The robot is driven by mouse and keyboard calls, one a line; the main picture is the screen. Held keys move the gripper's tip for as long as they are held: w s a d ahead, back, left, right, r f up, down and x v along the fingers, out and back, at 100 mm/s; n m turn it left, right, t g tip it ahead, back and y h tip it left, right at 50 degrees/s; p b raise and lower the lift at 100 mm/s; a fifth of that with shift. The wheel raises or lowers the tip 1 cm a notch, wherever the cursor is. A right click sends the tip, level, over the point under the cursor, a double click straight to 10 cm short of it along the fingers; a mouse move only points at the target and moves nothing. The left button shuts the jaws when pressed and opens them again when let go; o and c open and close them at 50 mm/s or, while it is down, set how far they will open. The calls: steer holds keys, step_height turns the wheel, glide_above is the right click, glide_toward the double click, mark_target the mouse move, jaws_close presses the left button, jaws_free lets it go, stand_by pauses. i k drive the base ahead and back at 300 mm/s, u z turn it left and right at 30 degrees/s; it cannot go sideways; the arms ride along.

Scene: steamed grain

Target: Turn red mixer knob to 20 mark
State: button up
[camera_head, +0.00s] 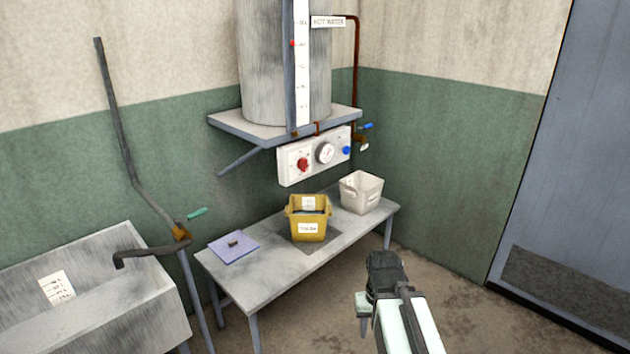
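The red mixer knob (303,165) is on the left part of a white control panel (290,176) on the wall, below the tank shelf. A round dial gauge (325,153) and a blue knob (346,150) are to its right on the same panel. The marks around the red knob are too small to read, so its setting cannot be told. My gripper (384,262) is at the lower right, in front of the bench, well apart from the panel and below it. Its fingers are dark and seen from behind, so whether they are open or shut cannot be told.
A metal bench (275,270) stands under the panel with a yellow bucket (308,229), a white bucket (361,193) and a blue pad (236,253). A grey tank (268,70) sits on a wall shelf (228,124). A sink (100,310) is at left. Floor at right is clear.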

mark_target(302, 163)
steer(key=u, duration=1.1)
steer(key=i, duration=1)
steer(key=z, duration=0.1)
